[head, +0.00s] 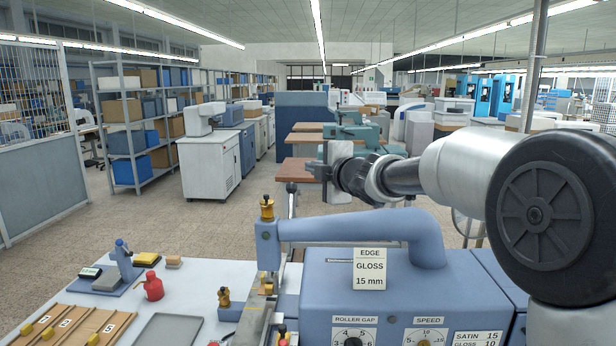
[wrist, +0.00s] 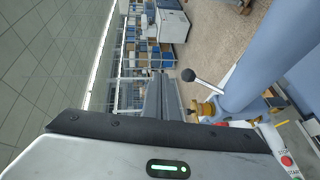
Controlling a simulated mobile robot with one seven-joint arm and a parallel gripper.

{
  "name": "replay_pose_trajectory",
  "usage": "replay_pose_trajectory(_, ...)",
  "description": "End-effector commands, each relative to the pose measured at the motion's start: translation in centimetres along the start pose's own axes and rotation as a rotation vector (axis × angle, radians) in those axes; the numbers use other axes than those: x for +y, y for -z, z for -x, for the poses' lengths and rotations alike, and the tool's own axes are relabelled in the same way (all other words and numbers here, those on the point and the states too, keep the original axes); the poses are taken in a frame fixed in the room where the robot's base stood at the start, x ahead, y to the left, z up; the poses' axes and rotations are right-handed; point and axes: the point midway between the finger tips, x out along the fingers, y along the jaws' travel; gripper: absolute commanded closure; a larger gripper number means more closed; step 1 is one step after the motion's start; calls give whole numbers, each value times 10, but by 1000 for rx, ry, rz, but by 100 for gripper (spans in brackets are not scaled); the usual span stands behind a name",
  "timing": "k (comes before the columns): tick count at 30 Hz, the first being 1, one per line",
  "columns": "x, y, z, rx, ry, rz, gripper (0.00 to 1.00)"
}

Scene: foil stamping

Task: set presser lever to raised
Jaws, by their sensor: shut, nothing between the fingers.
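The presser lever is a thin metal rod with a black ball knob (head: 291,187). It stands by the brass fitting on the left end of the blue machine's arm (head: 350,226). My gripper (head: 318,172) is above the machine arm, to the right of the knob in the head view. Its dark fingers (wrist: 160,97) are together, empty, and appear apart from the lever.
The blue machine body (head: 390,285) carries an EDGE GLOSS 15 mm card (head: 369,269) and dials. A white bench (head: 190,290) at left holds a red bottle (head: 153,286), a grey tray (head: 170,330) and a numbered wooden rack (head: 72,328). The air above the bench is clear.

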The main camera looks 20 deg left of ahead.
Motion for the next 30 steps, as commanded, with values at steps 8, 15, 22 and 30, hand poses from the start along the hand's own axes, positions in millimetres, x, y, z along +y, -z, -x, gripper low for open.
replay_pose_trajectory(8,25,-3,42,1,0,-1,100)
replay_pose_trajectory(15,28,-2,51,3,2,-2,100)
replay_pose_trajectory(22,28,-3,51,3,1,-1,100)
replay_pose_trajectory(30,32,-54,114,-231,27,-189,100)
